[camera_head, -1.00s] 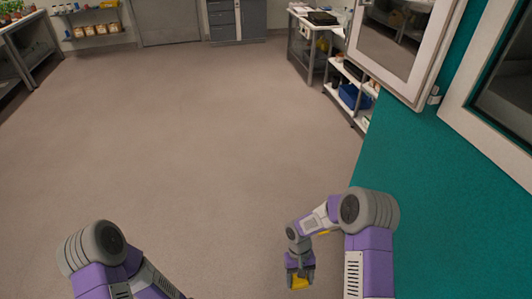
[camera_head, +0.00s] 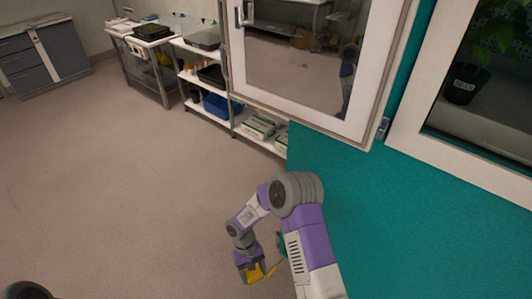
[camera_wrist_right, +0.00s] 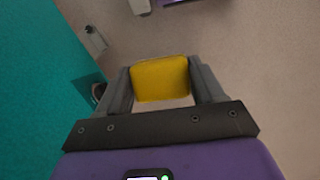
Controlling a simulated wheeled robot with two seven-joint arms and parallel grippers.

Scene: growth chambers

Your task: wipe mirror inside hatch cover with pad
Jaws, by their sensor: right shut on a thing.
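The hatch cover (camera_head: 381,75) stands swung open at the upper middle of the head view, a white frame around a mirror (camera_head: 290,62) that reflects the room and part of my arm. My right gripper (camera_head: 254,272) is low in the head view, well below the cover and apart from it. It is shut on a yellow pad, which also shows between the two fingers in the right wrist view (camera_wrist_right: 160,79). Of my left arm only a dark rounded part shows at the bottom left edge; its gripper is out of view.
The white-framed hatch opening (camera_head: 463,157) is in the teal wall (camera_head: 400,215) at right, with a potted plant (camera_head: 465,83) inside. A white shelf rack (camera_head: 205,100) with a blue bin (camera_head: 220,107) stands behind the cover. The floor (camera_head: 110,190) at left is clear.

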